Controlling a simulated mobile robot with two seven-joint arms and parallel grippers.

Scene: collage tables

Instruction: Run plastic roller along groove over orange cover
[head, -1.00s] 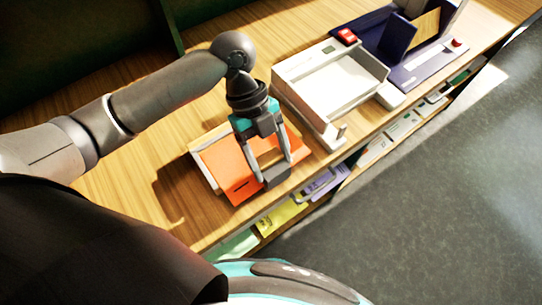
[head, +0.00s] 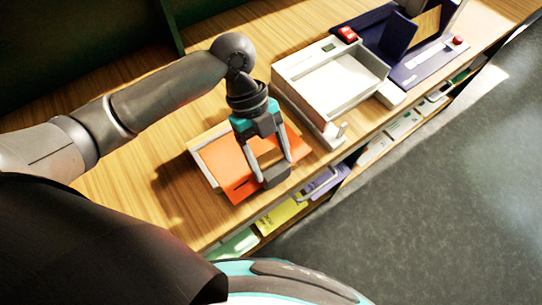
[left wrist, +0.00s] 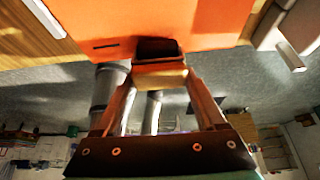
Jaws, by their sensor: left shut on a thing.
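The orange cover (head: 226,166) lies flat on a pale board on the wooden table, with a short dark slot near its front edge. It also fills the top of the left wrist view (left wrist: 200,18). My left gripper (head: 272,170) points down at the cover's right front edge, its fingers shut on a dark grey block, which I take to be the plastic roller (head: 277,177). In the left wrist view the roller (left wrist: 158,48) sits between the fingertips at the cover's edge; I cannot tell whether it touches. The groove is not clearly visible. My right gripper is out of view.
A white open tray (head: 299,99) stands just right of the cover. A shelf with papers and cards (head: 285,211) runs under the table's front edge. Bare wood (head: 120,185) lies to the left.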

